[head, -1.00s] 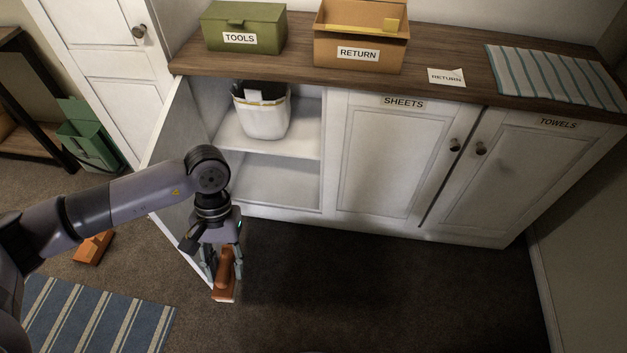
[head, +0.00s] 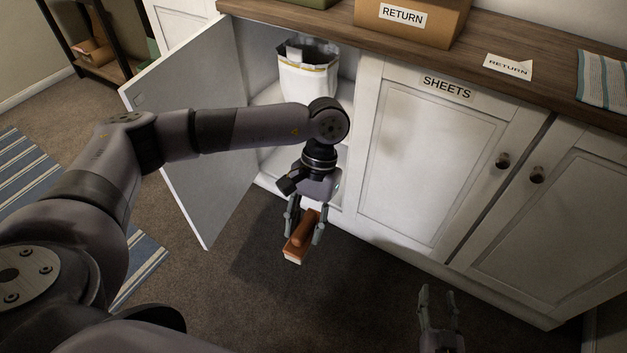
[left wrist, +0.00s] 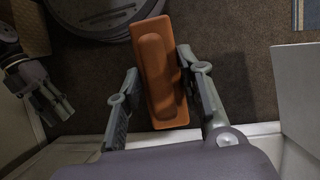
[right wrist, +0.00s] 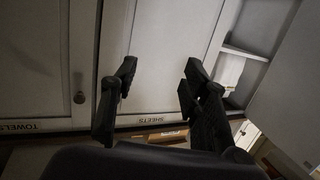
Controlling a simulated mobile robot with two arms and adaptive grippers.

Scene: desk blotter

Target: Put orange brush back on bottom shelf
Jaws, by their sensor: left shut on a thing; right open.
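The orange brush (head: 302,236) is in my left gripper (head: 304,232), held above the carpet in front of the open cabinet. In the left wrist view the brush (left wrist: 160,72) lies between the two fingers of my left gripper (left wrist: 157,100). The bottom shelf of the open cabinet (head: 268,178) is mostly hidden behind my left arm. My right gripper (head: 438,305) is open and empty, low in front of the closed doors. In the right wrist view its fingers (right wrist: 155,90) are apart with the SHEETS door beyond.
The cabinet's open door (head: 195,135) swings out to the left. A white bin (head: 308,78) stands on the upper shelf. The SHEETS door (head: 430,165) is closed. A RETURN box (head: 410,22) and a RETURN paper (head: 508,66) lie on the top.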

